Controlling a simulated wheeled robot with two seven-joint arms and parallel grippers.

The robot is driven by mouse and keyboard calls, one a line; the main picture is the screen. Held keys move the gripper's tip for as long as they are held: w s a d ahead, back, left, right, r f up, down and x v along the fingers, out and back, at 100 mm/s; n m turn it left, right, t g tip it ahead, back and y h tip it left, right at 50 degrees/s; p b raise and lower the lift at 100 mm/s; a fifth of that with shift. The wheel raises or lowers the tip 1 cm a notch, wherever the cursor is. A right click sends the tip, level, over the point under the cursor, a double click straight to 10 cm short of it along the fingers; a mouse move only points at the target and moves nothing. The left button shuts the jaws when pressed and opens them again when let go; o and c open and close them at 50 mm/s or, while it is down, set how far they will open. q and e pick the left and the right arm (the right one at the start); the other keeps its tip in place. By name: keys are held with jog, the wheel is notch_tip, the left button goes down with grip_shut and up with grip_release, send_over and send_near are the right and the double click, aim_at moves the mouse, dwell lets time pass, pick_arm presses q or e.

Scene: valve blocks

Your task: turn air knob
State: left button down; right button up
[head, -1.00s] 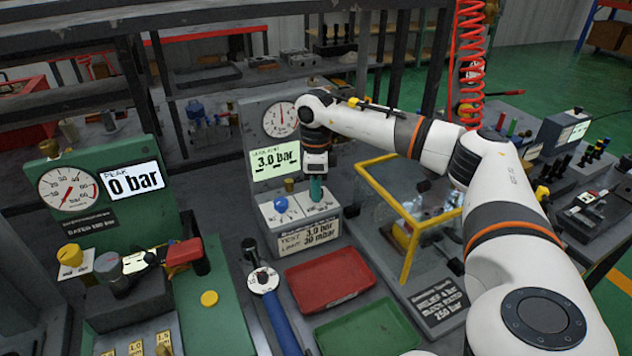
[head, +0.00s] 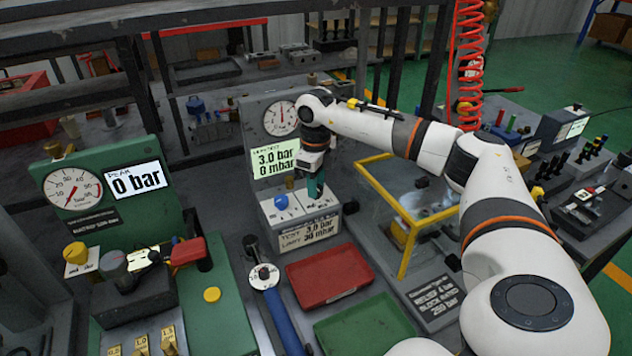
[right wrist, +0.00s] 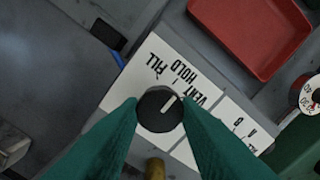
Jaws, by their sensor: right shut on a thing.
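The air knob is a round black knob (right wrist: 153,120) with a white pointer line, on a white plate (right wrist: 150,68) lettered FILL, VENT and HOLD in the right wrist view. My right gripper (right wrist: 159,108) is shut on it, one green finger on each side. In the head view my right gripper (head: 315,192) points down at the right part of the small test box (head: 308,233), and its fingers hide the knob. A blue knob (head: 281,203) stands beside it on the left. The display (head: 272,162) behind reads 3.0 bar and 0 mbar. My left gripper is not in view.
A red tray (head: 329,278) and a green tray (head: 365,330) lie in front of the box. A yellow-framed guard (head: 405,250) stands close on the right. A green gauge panel (head: 105,195) reading 0 bar stands at the left. A blue-handled tool (head: 280,320) lies between.

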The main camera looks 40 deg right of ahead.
jog(key=o, duration=1)
notch_tip(320, 180, up, 12)
jog(key=shift+r+b, duration=0.1)
jog(key=shift+b, duration=0.3)
